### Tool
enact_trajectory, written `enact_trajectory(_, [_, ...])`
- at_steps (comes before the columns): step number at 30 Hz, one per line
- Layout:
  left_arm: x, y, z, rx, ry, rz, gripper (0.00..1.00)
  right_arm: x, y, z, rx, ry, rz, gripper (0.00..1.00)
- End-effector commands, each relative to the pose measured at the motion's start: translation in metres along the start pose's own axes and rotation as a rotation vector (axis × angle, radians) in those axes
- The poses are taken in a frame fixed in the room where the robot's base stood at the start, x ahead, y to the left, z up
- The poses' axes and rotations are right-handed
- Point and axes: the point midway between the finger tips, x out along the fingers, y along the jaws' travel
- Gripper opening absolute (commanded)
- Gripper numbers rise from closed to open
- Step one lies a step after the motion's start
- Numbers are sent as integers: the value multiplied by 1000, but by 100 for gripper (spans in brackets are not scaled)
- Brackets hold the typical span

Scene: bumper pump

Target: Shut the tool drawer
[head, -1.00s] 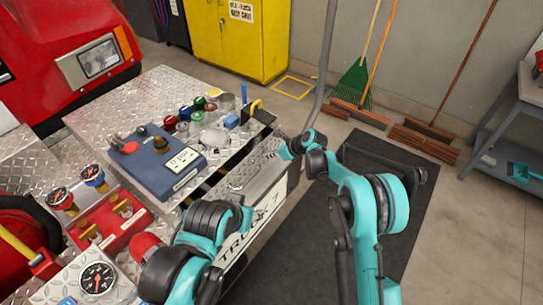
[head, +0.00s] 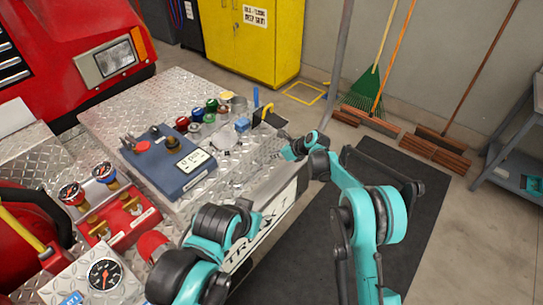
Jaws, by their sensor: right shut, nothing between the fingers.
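The tool drawer's front (head: 265,215), with white TRUCK 7 lettering panel, is on the bumper's right side. It sits close against the diamond-plate deck, and no open gap into the drawer shows. My own arms cover parts of the front, so I cannot tell whether it is fully flush. My right gripper (head: 284,147) is shut and empty at the far end of the drawer front, beside the deck edge; whether it touches is unclear.
A blue pump box (head: 170,165), several coloured caps (head: 197,112) and a yellow-handled item (head: 268,112) stand on the deck. A red gauge block (head: 120,215) is at left. A dark mat (head: 400,165) lies on clear floor at right; brooms lean behind.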

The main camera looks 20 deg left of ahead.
Motion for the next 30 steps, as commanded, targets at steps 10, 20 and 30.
enact_trajectory(10, [-16, 0, -12, 0, 0, 0, 44, -76, -9, -12, 1, 5, -1, 0])
enact_trajectory(20, [-23, 0, -17, 0, 0, 0, 44, -112, -9, -14, 0, 6, 1, 0])
enact_trajectory(30, [-23, 0, -16, 0, 0, 0, 44, -154, -8, -13, -133, 37, -39, 0])
